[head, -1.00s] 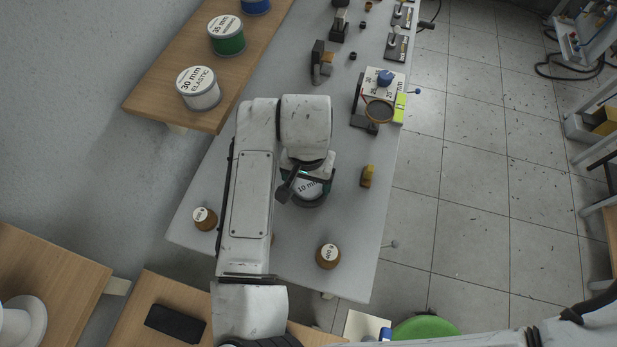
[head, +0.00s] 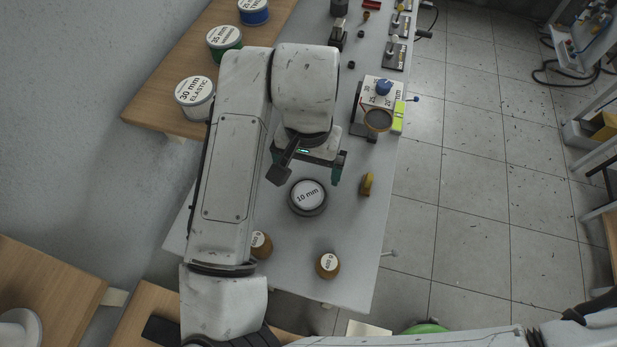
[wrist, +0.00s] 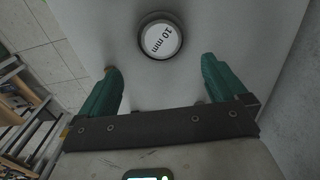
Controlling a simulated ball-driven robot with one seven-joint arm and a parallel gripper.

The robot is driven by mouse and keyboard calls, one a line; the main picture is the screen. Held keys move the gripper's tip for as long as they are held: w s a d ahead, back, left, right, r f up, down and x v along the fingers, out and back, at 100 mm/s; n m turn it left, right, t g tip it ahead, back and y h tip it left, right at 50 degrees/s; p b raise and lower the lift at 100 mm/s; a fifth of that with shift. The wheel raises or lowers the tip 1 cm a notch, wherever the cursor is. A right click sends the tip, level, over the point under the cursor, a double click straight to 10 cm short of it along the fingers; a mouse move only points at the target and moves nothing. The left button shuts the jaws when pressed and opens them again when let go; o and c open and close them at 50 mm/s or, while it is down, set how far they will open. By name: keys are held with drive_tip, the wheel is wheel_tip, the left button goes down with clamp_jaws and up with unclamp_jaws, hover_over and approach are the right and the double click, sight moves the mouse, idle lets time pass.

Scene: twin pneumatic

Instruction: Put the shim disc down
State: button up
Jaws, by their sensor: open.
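The shim disc (head: 308,196), a dark round disc with a white top marked 10 mm, lies flat on the grey bench (head: 345,235) in the head view. It also shows in the wrist view (wrist: 160,38), beyond the fingertips. My gripper (head: 309,172) is above the bench, just up-picture of the disc in the head view. Its two green fingers are wide apart in the wrist view (wrist: 158,64), with nothing between them. The fingers are apart from the disc.
Two brown weights, one marked 400 g (head: 327,265) and another (head: 261,245) partly behind my arm, stand near the bench's front end. A yellow-and-dark piece (head: 367,185) stands right of the disc. Bench around the disc is clear.

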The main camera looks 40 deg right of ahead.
drive_tip(key=shift+r, duration=1.45)
